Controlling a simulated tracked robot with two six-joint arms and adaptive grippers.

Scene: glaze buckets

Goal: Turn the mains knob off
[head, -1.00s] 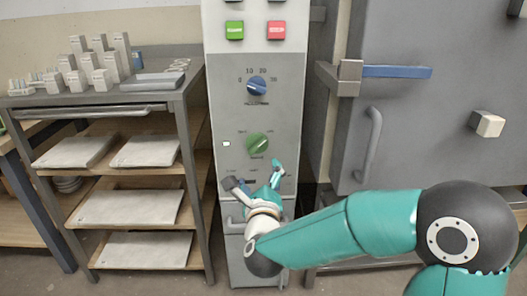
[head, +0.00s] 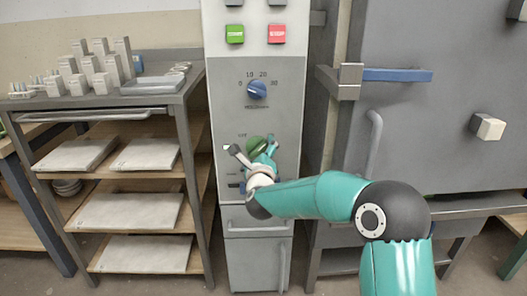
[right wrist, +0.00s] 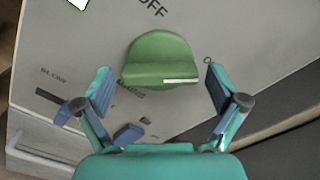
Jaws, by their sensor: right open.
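The mains knob is a green round knob (head: 258,147) on the grey control panel (head: 285,118), below the blue dial. In the right wrist view the green knob (right wrist: 160,60) shows a raised grip bar with a white line pointing toward the right. "OFF" is printed above it, and part of another label shows to its right. My right gripper (head: 254,150) is open in front of the knob. In the right wrist view its fingers (right wrist: 157,88) stand on either side of the knob, apart from it. My left gripper is not in view.
A blue dial (head: 257,90) and green (head: 234,34) and red (head: 277,33) buttons sit higher on the panel. A shelf rack (head: 197,150) stands left. A large grey door with a handle (head: 374,140) is close on the right.

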